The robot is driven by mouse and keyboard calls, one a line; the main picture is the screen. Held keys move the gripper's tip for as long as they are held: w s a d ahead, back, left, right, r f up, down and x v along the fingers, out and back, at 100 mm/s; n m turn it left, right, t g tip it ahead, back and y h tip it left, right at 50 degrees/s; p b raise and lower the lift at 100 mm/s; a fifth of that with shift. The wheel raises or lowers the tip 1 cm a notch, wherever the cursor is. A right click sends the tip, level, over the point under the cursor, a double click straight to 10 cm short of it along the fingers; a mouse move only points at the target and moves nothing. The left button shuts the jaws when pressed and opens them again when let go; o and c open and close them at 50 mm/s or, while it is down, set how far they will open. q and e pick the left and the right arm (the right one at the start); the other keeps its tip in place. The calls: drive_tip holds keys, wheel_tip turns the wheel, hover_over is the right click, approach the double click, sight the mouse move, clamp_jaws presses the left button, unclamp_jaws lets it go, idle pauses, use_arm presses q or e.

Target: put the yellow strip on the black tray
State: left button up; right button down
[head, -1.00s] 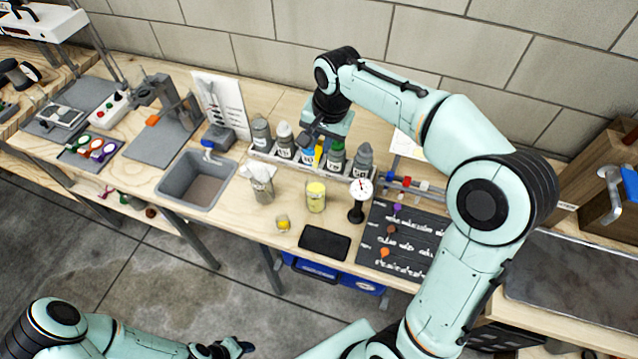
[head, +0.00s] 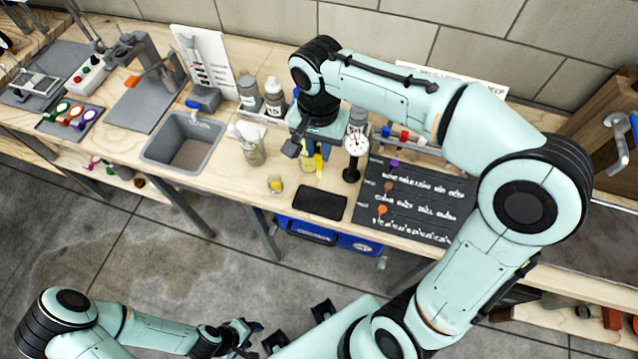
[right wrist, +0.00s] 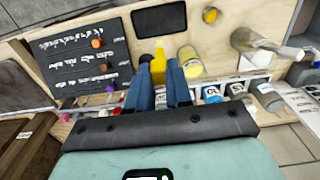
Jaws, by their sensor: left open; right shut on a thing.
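The yellow strip (head: 319,165) is held by my right gripper (head: 312,150), above the table just behind the black tray. In the right wrist view the strip (right wrist: 158,63) stands between the two blue fingers, which are shut on it. The black tray (head: 320,203) lies flat and empty near the table's front edge; it also shows at the top of the right wrist view (right wrist: 160,21). My left gripper (head: 245,338) is open and empty, low over the floor, away from the table. The strip's upper part is hidden by the right gripper.
A yellow-labelled jar (right wrist: 190,62) stands close beside the strip. A small yellow cup (head: 275,185) sits left of the tray. A dial gauge (head: 355,145) and a black board (head: 410,205) stand to the right. Bottles in a rack (head: 272,97) are behind.

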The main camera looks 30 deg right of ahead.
use_arm(q)
drive_tip(key=shift+s+f+b, duration=0.7)
drive_tip(key=shift+f, duration=0.3)
use_arm(e)
wheel_tip(320, 180, down, 14)
drive_tip(key=shift+r, duration=0.25)
drive_tip(key=shift+f, duration=0.1)
drive_tip(key=c, duration=1.4)
unclamp_jaws()
drive_tip(key=shift+f, duration=0.1)
use_arm(q)
drive_tip(key=shift+s+f, duration=0.1)
drive_tip(key=shift+f, duration=0.05)
use_arm(e)
drive_tip(key=o, duration=0.4)
drive_tip(key=shift+c, duration=0.2)
use_arm(q)
drive_tip(key=shift+w+r+p, duration=0.35)
drive_tip(key=shift+r+p, duration=0.05)
drive_tip(key=shift+r, duration=0.15)
drive_tip(key=shift+w+r+p, duration=0.3)
drive_tip(key=shift+r+p, duration=0.05)
drive_tip(key=shift+r, duration=0.15)
use_arm(e)
wheel_tip(320, 180, up, 12)
drive_tip(key=shift+s+a+r, duration=0.1)
drive_tip(key=shift+s+r, duration=0.05)
drive_tip(key=shift+r, duration=0.1)
